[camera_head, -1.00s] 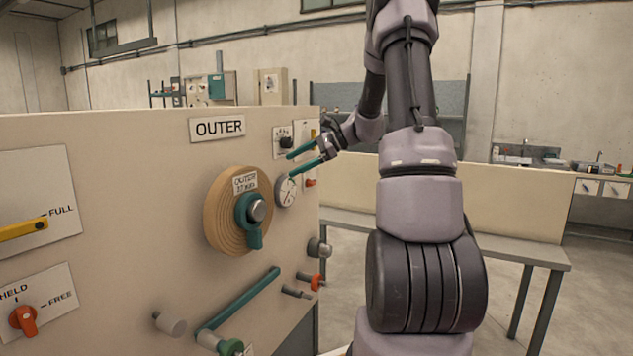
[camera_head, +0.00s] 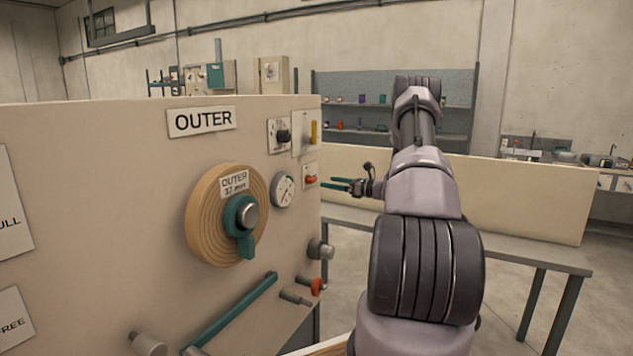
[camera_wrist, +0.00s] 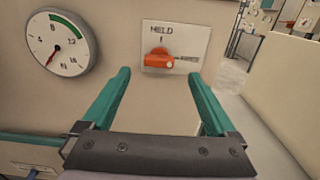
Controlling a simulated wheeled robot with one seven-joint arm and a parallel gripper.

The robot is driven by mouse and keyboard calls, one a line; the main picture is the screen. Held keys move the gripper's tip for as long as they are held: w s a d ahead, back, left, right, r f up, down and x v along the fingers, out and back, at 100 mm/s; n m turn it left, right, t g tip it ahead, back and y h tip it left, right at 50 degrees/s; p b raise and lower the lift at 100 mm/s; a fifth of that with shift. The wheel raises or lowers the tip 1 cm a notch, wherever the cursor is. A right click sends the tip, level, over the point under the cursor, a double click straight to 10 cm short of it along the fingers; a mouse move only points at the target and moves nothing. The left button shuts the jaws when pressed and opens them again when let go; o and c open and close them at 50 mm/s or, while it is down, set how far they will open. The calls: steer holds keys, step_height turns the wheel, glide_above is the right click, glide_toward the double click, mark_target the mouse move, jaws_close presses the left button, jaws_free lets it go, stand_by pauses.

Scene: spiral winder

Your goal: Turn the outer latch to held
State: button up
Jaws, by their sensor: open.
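The orange latch knob (camera_wrist: 158,60) sits on a white plate marked HELD (camera_wrist: 165,42), with a tick mark above the knob and a dark line to its right. The knob lies roughly sideways, not upright toward HELD. In the head view the small orange knob (camera_head: 311,180) is near the panel's right edge. My gripper (camera_head: 335,184) is just right of it, apart from it. In the wrist view my gripper (camera_wrist: 160,76) is open and empty, its two teal fingers spread on either side below the knob. Any text right of the knob is unreadable.
A round gauge (camera_wrist: 52,43) is left of the latch. The wooden OUTER roll (camera_head: 212,232) with its teal handle, a black knob (camera_head: 283,136) and a long teal crank (camera_head: 235,312) are on the same panel. A cream low wall (camera_head: 530,205) stands behind, right of the panel.

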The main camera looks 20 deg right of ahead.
mark_target(315, 180)
steer(key=x, duration=0.7)
steer(key=c, duration=1.4)
